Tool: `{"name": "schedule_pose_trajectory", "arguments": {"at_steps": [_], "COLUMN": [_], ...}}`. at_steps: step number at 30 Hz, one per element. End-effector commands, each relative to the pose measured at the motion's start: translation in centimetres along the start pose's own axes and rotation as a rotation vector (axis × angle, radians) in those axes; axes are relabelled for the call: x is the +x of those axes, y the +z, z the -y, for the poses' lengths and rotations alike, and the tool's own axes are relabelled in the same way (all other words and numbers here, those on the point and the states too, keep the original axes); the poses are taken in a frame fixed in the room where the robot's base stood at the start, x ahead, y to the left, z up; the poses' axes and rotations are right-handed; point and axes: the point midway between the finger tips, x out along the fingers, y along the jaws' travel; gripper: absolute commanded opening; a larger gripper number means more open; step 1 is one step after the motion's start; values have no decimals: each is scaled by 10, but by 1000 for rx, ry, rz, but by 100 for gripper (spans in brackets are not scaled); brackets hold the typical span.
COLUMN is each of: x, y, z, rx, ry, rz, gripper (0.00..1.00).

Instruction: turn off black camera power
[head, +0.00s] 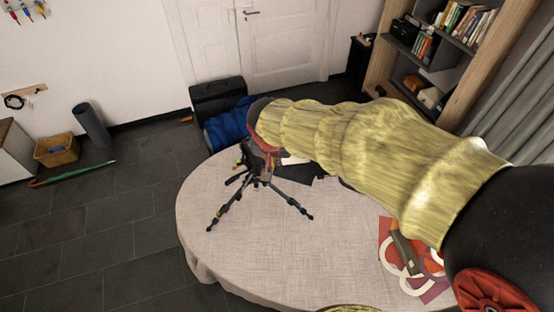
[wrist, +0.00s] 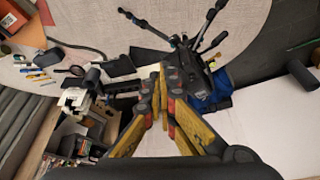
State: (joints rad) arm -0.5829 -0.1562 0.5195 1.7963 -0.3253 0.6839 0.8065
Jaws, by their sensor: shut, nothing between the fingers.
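The black camera (wrist: 196,82) sits on a black tripod (wrist: 205,28) and shows just right of my gripper (wrist: 161,72) in the wrist view. My gripper's yellow and grey fingers are closed together with nothing between them. The fingertips overlap the camera's left side in the picture; I cannot tell whether they touch it. In the head view the tripod (head: 228,205) stands with spread legs on the round table (head: 225,255), and my arm and gripper cover most of the camera. The camera's power switch cannot be made out.
Red and white papers (head: 386,250) lie at the table's right side. Pens (wrist: 37,75) and a magnifying glass (wrist: 76,70) lie on the table in the wrist view. A bookshelf (head: 437,45) stands behind at the right. The table's front left is clear.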

Motion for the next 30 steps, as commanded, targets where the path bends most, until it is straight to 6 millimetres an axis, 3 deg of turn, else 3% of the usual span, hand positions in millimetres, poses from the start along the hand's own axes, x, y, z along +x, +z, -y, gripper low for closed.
{"name": "schedule_pose_trajectory", "arguments": {"at_steps": [8, 23, 30], "x": [9, 100, 111], "y": [1, 1, -28], "z": [-1, -1, 0], "rx": [-1, -1, 0], "ry": [2, 3, 1], "rz": [3, 4, 1], "gripper": [0, 0, 0]}}
